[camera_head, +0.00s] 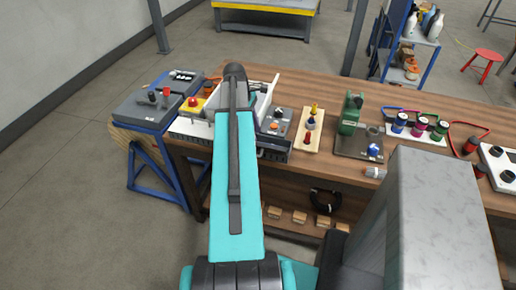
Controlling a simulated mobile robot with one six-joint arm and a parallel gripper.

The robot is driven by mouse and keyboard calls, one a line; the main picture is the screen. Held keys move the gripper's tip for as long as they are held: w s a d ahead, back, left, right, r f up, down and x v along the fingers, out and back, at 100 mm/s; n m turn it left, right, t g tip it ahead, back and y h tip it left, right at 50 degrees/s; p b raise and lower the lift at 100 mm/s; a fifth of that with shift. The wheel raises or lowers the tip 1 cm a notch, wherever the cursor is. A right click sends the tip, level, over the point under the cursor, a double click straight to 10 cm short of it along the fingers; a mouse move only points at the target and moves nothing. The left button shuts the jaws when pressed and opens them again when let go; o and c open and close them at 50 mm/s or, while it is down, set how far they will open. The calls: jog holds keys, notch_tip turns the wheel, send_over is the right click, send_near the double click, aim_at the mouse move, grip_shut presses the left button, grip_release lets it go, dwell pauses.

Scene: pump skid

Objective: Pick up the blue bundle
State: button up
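A small blue item (374,150) lies on the dark plate of the green pump (350,115), right of the pump body. It is too small to tell whether it is a bundle. A blue-banded spool (400,122) stands on a white board (422,138) further right, beside a red-pink one and a green one. No other clear blue bundle shows. My teal arm link rises through the middle-left of the view and hides part of the bench. My gripper is not visible.
The wooden bench (330,88) carries a control box with a yellow-based red button (192,104), a peg board (312,130) and a white panel (499,166). A grey box (146,108) on a blue stand is at left. A black coil (326,200) is on the lower shelf.

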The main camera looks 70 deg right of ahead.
aim_at(259, 144)
jog(key=shift+f, duration=0.1)
jog(key=shift+p+x, duration=0.95)
jog(key=shift+x, duration=1.5)
jog(key=c, duration=0.7)
